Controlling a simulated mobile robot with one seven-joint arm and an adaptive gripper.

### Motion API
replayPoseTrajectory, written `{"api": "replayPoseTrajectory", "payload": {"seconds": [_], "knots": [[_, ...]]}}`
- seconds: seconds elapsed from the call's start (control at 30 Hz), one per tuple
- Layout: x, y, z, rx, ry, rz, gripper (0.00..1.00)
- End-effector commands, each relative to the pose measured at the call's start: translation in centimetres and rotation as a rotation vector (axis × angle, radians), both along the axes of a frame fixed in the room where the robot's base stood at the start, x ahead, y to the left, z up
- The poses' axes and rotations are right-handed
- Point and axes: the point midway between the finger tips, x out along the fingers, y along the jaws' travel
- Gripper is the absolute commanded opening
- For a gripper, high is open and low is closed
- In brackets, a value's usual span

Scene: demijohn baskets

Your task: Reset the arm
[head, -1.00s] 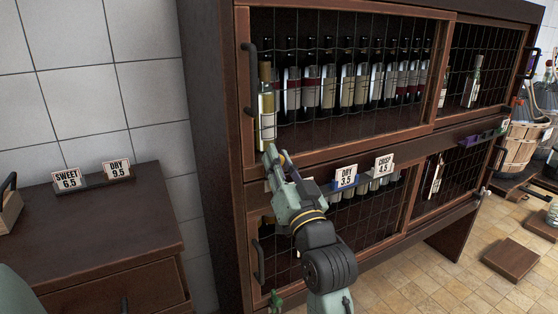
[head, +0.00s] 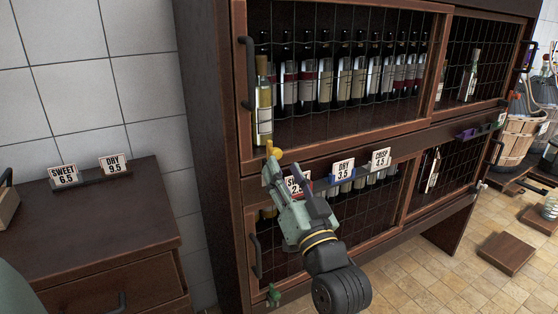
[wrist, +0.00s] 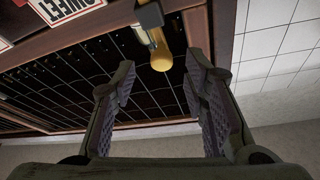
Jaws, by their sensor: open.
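My gripper (head: 290,183) is in front of the rail between the upper and lower doors of the wine cabinet (head: 212,130). In the wrist view my gripper (wrist: 160,90) has its fingers spread, with nothing held between them. A yellow rounded piece (head: 272,150) sits at the rail just beyond the fingertips. In the wrist view this yellow piece (wrist: 162,60) shows beside a dark holder, apart from both fingers. My gripper partly hides a sign reading 2.5 (head: 297,184).
A bottle with a pale label (head: 263,108) stands behind the mesh just above my gripper. Signs DRY 3.5 (head: 343,170) and CRISP 4.5 (head: 380,160) stand on the rail to the right. A door handle (head: 254,257) is below left.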

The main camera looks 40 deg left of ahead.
Motion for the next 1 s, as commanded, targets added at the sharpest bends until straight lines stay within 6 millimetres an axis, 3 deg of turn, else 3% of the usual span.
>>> {"api": "replayPoseTrajectory", "payload": {"seconds": [0.2, 0.8, 0.87, 0.97, 1.0], "knots": [[-1.0, -1.9, -0.9, -0.001, 0.001, -0.001, 0.41], [-1.2, -2.0, -0.8, 0.002, -0.002, 0.001, 0.41], [-1.7, -1.6, 0.1, 0.015, -0.03, 0.0, 0.41], [-3.8, -0.5, 3.5, 0.072, -0.131, 0.0, 0.41], [-5.2, 0.0, 5.4, 0.108, -0.19, -0.003, 0.41]]}}
